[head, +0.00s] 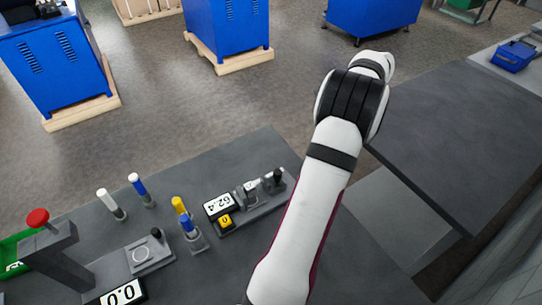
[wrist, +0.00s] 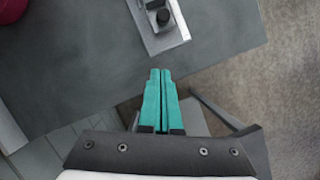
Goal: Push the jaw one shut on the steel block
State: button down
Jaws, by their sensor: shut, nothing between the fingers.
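I cannot tell which of these is the jaw and which is the steel block. In the wrist view the black knob (wrist: 163,17) shows on the rail's end (wrist: 165,42) at the top. My gripper (wrist: 160,72) is shut and empty, its teal fingertips apart from the rail in the picture. The head view does not show the gripper.
Left of the device stand a yellow-and-blue post (head: 186,220), blue (head: 142,190) and white (head: 111,203) posts, a small round-topped unit (head: 150,254) and a red-knobbed press (head: 50,245). The table's edge (wrist: 225,65) runs near the rail's end.

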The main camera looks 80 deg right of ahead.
send_near(279, 185)
jog(key=s+d+f, duration=0.3)
jog(key=f, duration=0.1)
jog(key=w, duration=0.1)
jog(key=w+a, duration=0.1)
jog(key=shift+w+r, duration=0.15)
jog(key=shift+w, duration=0.1)
jog(key=shift+w+a, duration=0.2)
jog(key=shift+w, duration=0.45)
jog(key=shift+w+a, duration=1.35)
jog(key=shift+a, duration=0.05)
jog(key=shift+s, duration=0.1)
